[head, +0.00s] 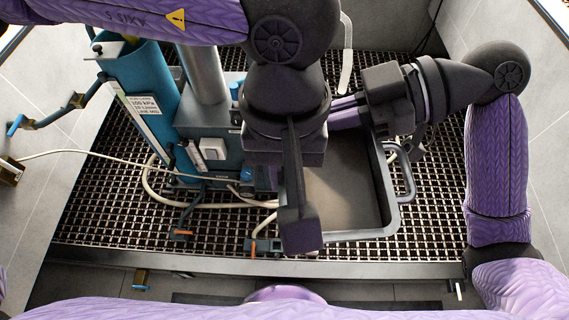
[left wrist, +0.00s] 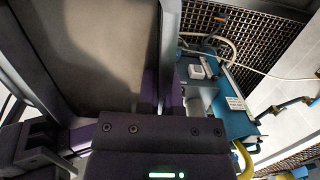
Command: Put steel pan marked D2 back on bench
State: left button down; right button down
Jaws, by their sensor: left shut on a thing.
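The steel pan (head: 385,185) is a grey, deep rectangular pan with a side handle and a flat grey-brown inside. It is over the right half of the grated bench top (head: 120,225); I cannot tell whether it touches. No D2 mark is readable. My left gripper (head: 284,150) is above its left side. In the left wrist view its fingers (left wrist: 162,95) are shut on the pan's wall (left wrist: 168,40). My right gripper (head: 345,112) is by the pan's far side, its purple fingers partly hidden behind my left gripper. I cannot tell whether it holds the pan.
A blue flotation machine (head: 150,90) with a grey column (head: 203,75) stands left of the pan. Pale hoses (head: 215,204) and orange-handled valves (head: 262,246) lie around its foot. The front left of the grating is mostly clear. Grey walls close the sides.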

jog(key=c, duration=0.7)
grip_release()
jog(key=shift+c, duration=0.2)
